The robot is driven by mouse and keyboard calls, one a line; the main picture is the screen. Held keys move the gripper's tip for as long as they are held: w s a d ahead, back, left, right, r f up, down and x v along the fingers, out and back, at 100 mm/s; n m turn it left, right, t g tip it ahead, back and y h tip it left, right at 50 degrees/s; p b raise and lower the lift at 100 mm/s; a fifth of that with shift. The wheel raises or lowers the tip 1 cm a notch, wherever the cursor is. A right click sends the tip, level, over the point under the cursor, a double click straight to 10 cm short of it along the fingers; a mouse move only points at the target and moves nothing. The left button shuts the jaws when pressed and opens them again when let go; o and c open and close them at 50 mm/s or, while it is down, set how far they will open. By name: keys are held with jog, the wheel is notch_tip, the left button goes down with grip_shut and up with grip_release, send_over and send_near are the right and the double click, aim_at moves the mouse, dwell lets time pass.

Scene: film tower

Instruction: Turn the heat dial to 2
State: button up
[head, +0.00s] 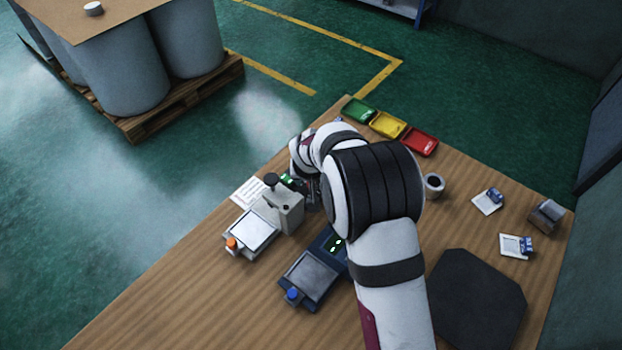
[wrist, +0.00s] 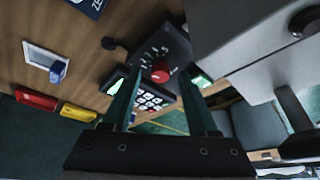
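The heat dial appears to be the red knob (wrist: 161,76) on a dark control box (wrist: 165,50) in the wrist view. Small white marks curve around the knob, but I cannot read its setting. A keypad (wrist: 150,101) with light keys is beside the dial. My gripper (wrist: 160,80) is open, with one finger on each side of the dial in the picture. I see nothing held, and I cannot tell whether the fingers touch the dial. In the head view my arm hides the dial and most of the gripper.
A grey machine with an orange knob (head: 232,243) and a dark blue machine with a blue knob (head: 292,294) stand close by on the wooden table (head: 190,290). Green (head: 358,110), yellow (head: 388,124) and red (head: 419,141) trays line the far edge.

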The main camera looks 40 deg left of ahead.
jog(key=v, duration=1.5)
jog(key=shift+r, duration=0.4)
jog(key=shift+s+d, duration=0.1)
jog(key=s+d+r+m+g+h, duration=0.1)
jog(key=s+d+r+m, duration=0.15)
jog(key=d, duration=0.95)
jog(key=s+d+r+m+g+h, duration=0.15)
jog(key=d+m, duration=0.25)
jog(key=d, duration=0.9)
jog(key=s+d+m, duration=0.3)
jog(key=s+d, duration=0.1)
jog(key=s, duration=0.2)
jog(key=s+d+m+g+y, duration=0.1)
jog(key=s+d+m, duration=0.2)
jog(key=s+d, duration=0.2)
jog(key=s, duration=0.2)
jog(key=shift+s+f, duration=0.3)
jog(key=shift+f, duration=0.05)
